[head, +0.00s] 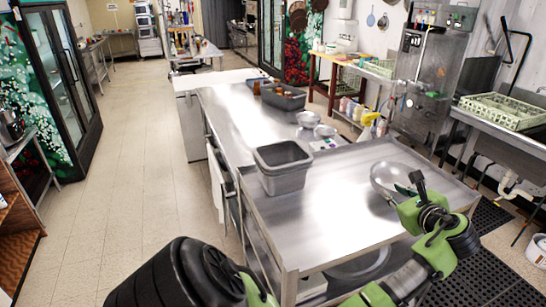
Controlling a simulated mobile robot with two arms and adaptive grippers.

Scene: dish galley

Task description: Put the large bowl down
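The large bowl (384,176), shiny and metallic, is at the right side of the steel counter (330,215), close to its right edge. My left gripper (411,184) is at the bowl's near right rim, with its dark fingers at the rim and apparently closed on it. The gripper and wrist hide the bowl's right part. I cannot tell whether the bowl's underside touches the counter. My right gripper is not in view.
A grey bin (282,167) stands at the counter's left edge. Small metal bowls (308,118) and a grey tub (283,97) are farther back. The counter between bin and large bowl is clear. A green dish rack (502,111) sits at the right.

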